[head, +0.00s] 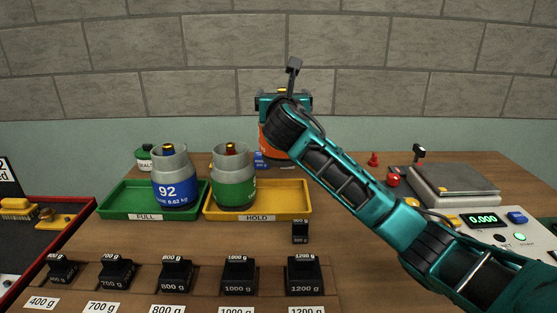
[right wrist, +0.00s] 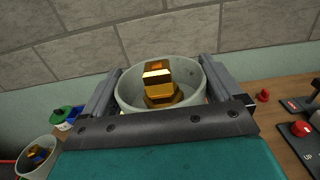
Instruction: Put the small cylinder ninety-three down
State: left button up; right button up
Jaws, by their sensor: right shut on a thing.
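My right gripper (head: 284,103) is shut on an orange cylinder (head: 271,146) behind the yellow tray. The wrist hides most of it, and I cannot read its number or tell whether its base touches the table. In the right wrist view its grey collar (right wrist: 126,97) and brass valve (right wrist: 160,82) sit between the two fingers. A blue cylinder marked 92 (head: 174,190) stands in the green FULL tray (head: 113,207). A green cylinder (head: 233,190) stands in the yellow HOLD tray (head: 287,203). My left gripper is not in view.
A scale (head: 455,186) with a display reading 0.000 (head: 483,219) is at right. Several black weights, including the 1200 g one (head: 304,276), line the front, with a smaller one (head: 300,232) behind. The HOLD tray's right half is free.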

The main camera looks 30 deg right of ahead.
notch_tip(320, 180, down, 13)
jog(key=shift+r+b, duration=0.1)
jog(key=shift+b, duration=1.05)
jog(key=o, duration=1.6)
jog(key=shift+f, duration=0.35)
jog(key=shift+o, duration=0.6)
jog(key=shift+r, duration=0.15)
